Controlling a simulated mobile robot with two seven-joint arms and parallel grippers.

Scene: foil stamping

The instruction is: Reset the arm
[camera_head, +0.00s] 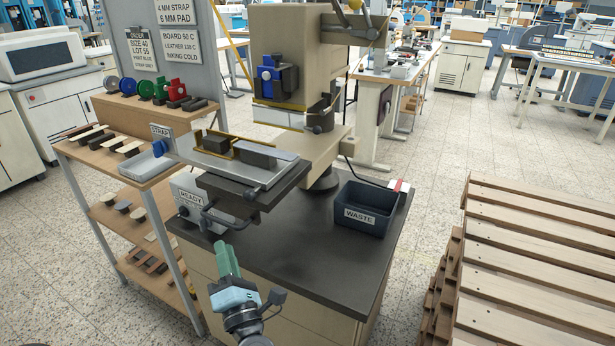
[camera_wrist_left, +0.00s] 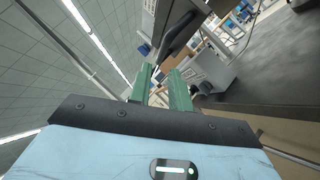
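My left gripper (camera_head: 226,252) is in front of the dark-topped cabinet (camera_head: 320,262), near its front left edge and below the press bed. It points up and away from me. In the left wrist view its two green fingers (camera_wrist_left: 161,80) stand apart with nothing seen between them. The fingers look clear of the dark worktop edge, though the exact distance cannot be told. My right arm and gripper are not in view.
The stamping press (camera_head: 280,30) stands on the cabinet, its bed (camera_head: 240,170) overhanging the front. A READY box (camera_head: 188,198) and a WASTE bin (camera_head: 366,207) flank it. A shelf rack (camera_head: 110,160) is left; stacked wooden pallets (camera_head: 540,250) are right.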

